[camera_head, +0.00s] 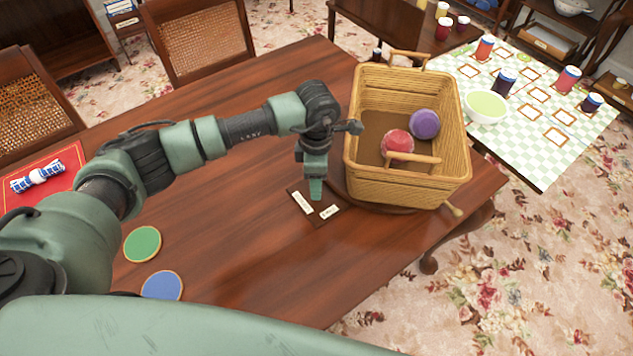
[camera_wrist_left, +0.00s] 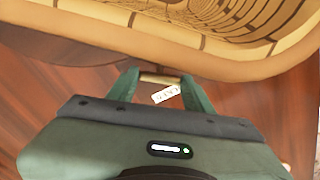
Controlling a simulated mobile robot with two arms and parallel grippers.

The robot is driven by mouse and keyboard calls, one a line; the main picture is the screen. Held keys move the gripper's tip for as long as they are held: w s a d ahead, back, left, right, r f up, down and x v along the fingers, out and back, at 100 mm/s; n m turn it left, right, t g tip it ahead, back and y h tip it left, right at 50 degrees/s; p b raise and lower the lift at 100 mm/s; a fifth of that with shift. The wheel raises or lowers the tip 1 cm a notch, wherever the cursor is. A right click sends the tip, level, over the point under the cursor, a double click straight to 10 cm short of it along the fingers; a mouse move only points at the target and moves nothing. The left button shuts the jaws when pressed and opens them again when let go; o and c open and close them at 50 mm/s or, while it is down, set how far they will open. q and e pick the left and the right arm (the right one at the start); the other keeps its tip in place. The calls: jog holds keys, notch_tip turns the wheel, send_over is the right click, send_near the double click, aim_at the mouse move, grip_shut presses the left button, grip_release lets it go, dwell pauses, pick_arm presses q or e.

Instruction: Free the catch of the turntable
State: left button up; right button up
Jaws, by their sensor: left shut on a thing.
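The turntable (camera_head: 385,207) is a dark round wooden disc on the table, mostly hidden under a wicker basket (camera_head: 410,185); its edge shows in the left wrist view (camera_wrist_left: 50,48). My left gripper (camera_head: 316,192) points down beside the basket's left front corner, over a dark plate (camera_head: 313,213) with two white labels. In the left wrist view, my left gripper (camera_wrist_left: 160,88) is shut on a small tan, brass-like piece (camera_wrist_left: 160,78), apparently the catch. A white label (camera_wrist_left: 166,94) shows between the fingers. Whether the catch is free cannot be told. My right gripper is out of view.
The basket holds a red ball (camera_head: 397,145) and a purple ball (camera_head: 425,124). A knob (camera_head: 455,211) sticks out at its lower right. Green (camera_head: 142,244) and blue (camera_head: 162,286) discs lie on the table (camera_head: 240,255). A checked table (camera_head: 540,110) with jars stands at right.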

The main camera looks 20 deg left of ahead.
pick_arm(q)
jog(key=n+b, duration=0.1)
jog(key=n, duration=0.2)
jog(key=shift+n, duration=0.3)
jog(key=shift+n+b, duration=0.55)
jog(key=shift+n, duration=0.55)
jog(key=shift+r+n, duration=0.1)
jog(key=shift+n, duration=0.2)
jog(key=o, duration=1.4)
jog(key=shift+r+b, duration=0.65)
jog(key=shift+r, duration=3.25)
